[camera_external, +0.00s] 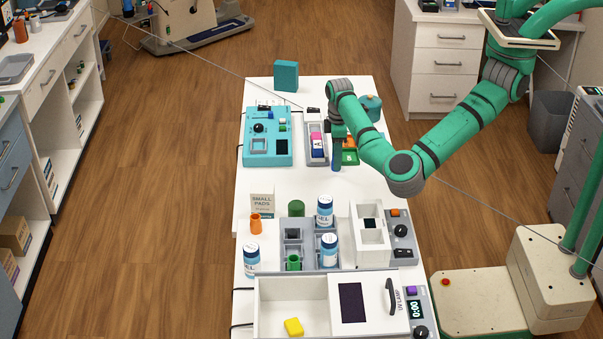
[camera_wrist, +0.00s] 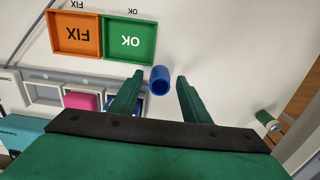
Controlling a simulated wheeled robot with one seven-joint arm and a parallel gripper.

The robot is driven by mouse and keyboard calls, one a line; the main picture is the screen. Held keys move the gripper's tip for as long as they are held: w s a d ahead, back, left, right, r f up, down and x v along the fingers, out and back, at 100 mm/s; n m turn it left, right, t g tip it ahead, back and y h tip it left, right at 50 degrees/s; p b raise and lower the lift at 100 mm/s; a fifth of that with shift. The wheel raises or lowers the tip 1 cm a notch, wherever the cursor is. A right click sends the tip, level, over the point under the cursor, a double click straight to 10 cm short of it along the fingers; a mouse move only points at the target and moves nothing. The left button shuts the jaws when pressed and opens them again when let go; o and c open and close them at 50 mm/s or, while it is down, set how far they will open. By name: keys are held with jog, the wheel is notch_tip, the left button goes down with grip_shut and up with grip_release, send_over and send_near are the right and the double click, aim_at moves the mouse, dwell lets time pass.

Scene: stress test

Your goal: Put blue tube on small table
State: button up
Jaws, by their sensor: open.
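A blue tube (camera_external: 336,160) shows upright under my gripper (camera_external: 338,135) in the external view, near the right side of the white table (camera_external: 220,0). In the wrist view the blue tube (camera_wrist: 159,82) lies between the two green fingers of my gripper (camera_wrist: 160,76), with its round opening visible. The fingers are apart, with a gap on each side of the tube. Whether the tube touches the surface below is hard to tell. No separate small table can be told apart from the long white one.
An orange FIX tray (camera_wrist: 76,35) and a green OK tray (camera_wrist: 130,42) lie beside the tube. A grey tray holds a pink block (camera_external: 316,138). A teal device (camera_external: 267,137) stands left. The white tabletop (camera_external: 290,184) in the middle is clear.

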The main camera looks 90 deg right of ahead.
notch_tip(320, 180, up, 11)
jog(key=shift+r, duration=0.5)
jog(key=shift+c, duration=1)
